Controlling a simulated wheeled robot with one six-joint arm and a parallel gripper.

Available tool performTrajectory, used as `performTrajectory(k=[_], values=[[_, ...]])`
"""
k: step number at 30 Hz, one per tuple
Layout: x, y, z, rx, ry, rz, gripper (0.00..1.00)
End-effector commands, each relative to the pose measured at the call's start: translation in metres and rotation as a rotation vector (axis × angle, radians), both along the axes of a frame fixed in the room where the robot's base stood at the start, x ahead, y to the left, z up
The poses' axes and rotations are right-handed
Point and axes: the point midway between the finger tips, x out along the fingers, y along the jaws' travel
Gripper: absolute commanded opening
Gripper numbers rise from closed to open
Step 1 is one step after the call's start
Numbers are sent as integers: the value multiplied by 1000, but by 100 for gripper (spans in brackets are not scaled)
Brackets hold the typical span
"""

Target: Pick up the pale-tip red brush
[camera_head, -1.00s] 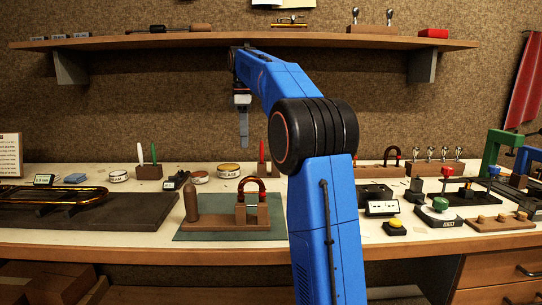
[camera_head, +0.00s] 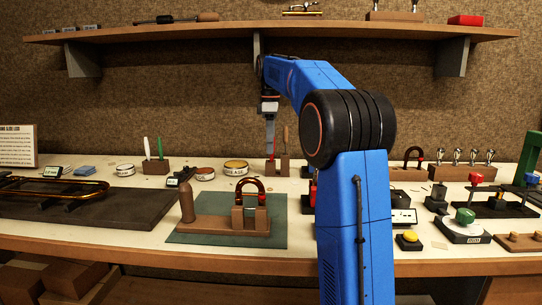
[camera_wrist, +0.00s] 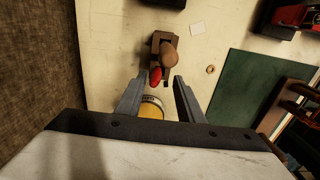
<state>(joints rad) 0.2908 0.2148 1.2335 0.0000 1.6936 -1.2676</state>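The red brush (camera_wrist: 155,76) stands in a small brown block holder (camera_wrist: 161,38) in the wrist view, seen from above; its tip is not clear. A brown-handled tool (camera_wrist: 168,55) stands in the same block beside it. In the head view the holder (camera_head: 284,167) is at the back of the bench, and only a little red shows by my fingers. My gripper (camera_wrist: 160,98) is open and empty between its fingers. In the head view my gripper (camera_head: 270,152) points down at the holder, level with the upper part of the upright tools.
A yellow-topped tin (camera_head: 236,167) stands left of the holder and shows below my fingers in the wrist view. Another block (camera_head: 155,167) holds white and green brushes. A green mat (camera_head: 185,238) bears a wooden fixture. The shelf (camera_head: 230,31) hangs above the arm.

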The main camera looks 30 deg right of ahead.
Motion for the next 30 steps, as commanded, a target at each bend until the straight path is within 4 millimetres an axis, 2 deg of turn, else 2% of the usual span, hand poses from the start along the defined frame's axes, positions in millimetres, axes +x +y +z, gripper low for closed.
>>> performTrajectory(k=[6,15,19,20,30], values=[[0,-1,-25,1,1,0,34],[0,-1,-29,-1,-1,0,34],[0,-1,-29,0,0,0,3],[0,-1,-29,0,0,0,0],[1,-1,-27,-1,-1,0,0]])
